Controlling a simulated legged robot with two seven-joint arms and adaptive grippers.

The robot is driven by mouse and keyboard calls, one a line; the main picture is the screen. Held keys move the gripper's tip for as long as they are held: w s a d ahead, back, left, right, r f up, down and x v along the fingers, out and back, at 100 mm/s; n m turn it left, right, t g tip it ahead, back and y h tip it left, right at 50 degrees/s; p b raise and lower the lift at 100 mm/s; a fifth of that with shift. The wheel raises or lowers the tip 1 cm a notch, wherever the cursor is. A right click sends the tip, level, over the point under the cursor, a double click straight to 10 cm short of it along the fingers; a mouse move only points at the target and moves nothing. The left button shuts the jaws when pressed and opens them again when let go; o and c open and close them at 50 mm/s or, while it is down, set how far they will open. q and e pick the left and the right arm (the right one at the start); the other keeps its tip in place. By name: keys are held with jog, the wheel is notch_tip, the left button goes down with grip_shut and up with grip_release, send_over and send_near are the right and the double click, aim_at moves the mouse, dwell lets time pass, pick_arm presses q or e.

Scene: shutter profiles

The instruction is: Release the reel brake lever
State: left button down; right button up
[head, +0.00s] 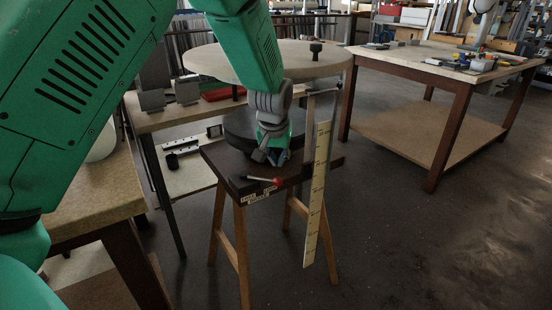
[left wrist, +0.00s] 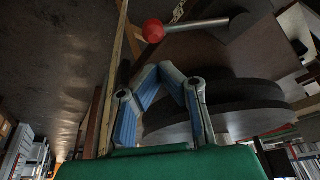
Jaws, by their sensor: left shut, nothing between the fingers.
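The brake lever is a short metal rod with a red ball knob (head: 277,180) at the front edge of the dark stand top in the head view. In the left wrist view the red knob (left wrist: 153,30) is near the top, with its grey rod (left wrist: 195,24) running right to a dark pivot. My left gripper (head: 270,158) points down just behind the knob, beside the dark lower reel disc (head: 236,124). In the wrist view its blue-padded fingers (left wrist: 160,72) are bent together, empty and apart from the knob. My right gripper is not in view.
A wide pale round disc (head: 200,62) sits above the stand, behind my left forearm. A pale marked strip (head: 317,195) hangs at the stand's right side. Workbenches stand left and at back right (head: 440,58), the latter with tools. The floor at right is clear.

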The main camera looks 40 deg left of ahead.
aim_at(260, 179)
pick_arm(q)
jog(key=b+x, duration=0.1)
jog(key=x, duration=0.5)
jog(key=shift+a, duration=0.1)
jog(key=shift+d+r, duration=0.1)
jog(key=shift+d, duration=0.1)
